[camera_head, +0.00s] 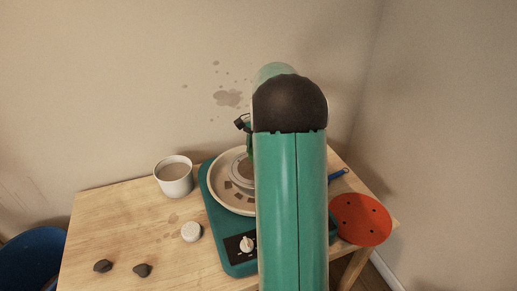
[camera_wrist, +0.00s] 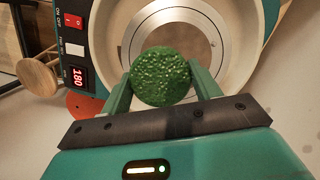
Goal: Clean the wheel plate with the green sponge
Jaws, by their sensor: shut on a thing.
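The green sponge (camera_wrist: 161,77) is round and rough. In the wrist view my gripper (camera_wrist: 161,85) is shut on it, one finger on each side. The wheel plate (camera_wrist: 205,40) is a pale metal disc within a cream basin (camera_wrist: 240,12), and the sponge appears in front of it. I cannot tell whether sponge and plate touch. In the head view the plate (camera_head: 240,168) shows partly, with brown patches near it in the basin (camera_head: 229,196). My arm hides the right side of the wheel, the sponge and most of my gripper there.
A white cup (camera_head: 174,177) of brownish liquid stands left of the teal wheel base (camera_head: 214,219). A small white round item (camera_head: 191,232) and two dark lumps (camera_head: 103,266) lie on the wooden table (camera_head: 120,220). An orange disc (camera_head: 361,219) is at the right edge. The table's left middle is clear.

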